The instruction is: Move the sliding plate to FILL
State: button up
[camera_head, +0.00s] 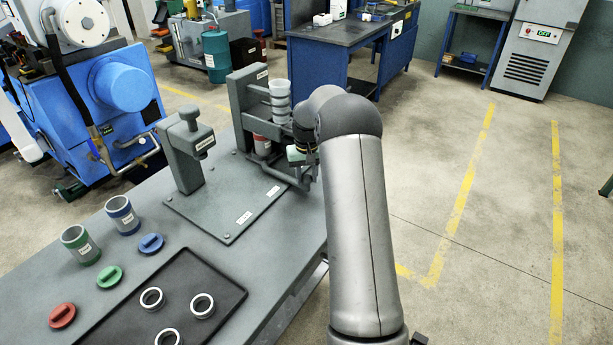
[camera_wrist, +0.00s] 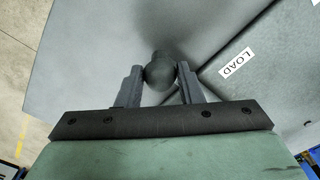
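In the wrist view, a dark round knob (camera_wrist: 160,72) sits between the two fingertips of my gripper (camera_wrist: 161,80), which look closed against its sides. In the head view, my gripper (camera_head: 304,172) is at the table's right edge, partly hidden by my arm. A grey bar-like handle (camera_head: 285,175) leads to it from the foot of the upright fixture (camera_head: 246,105). The sliding plate itself cannot be clearly told apart. A grey base plate (camera_head: 210,210) bears small labels. A LOAD label (camera_wrist: 236,62) reads in the wrist view; no FILL label is readable.
A stack of light cups or rings (camera_head: 280,100) stands in the fixture. A grey press-like post (camera_head: 188,150) stands on the base plate. Nearer are a black tray (camera_head: 225,290) with rings, a green cup (camera_head: 80,245), a blue cup (camera_head: 123,215) and coloured lids. Open floor lies right.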

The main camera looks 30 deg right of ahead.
jog(key=shift+o, duration=1.3)
notch_tip(320, 180, up, 18)
jog(key=b, duration=0.1)
jog(key=shift+f+b, duration=0.2)
jog(key=shift+b, duration=0.1)
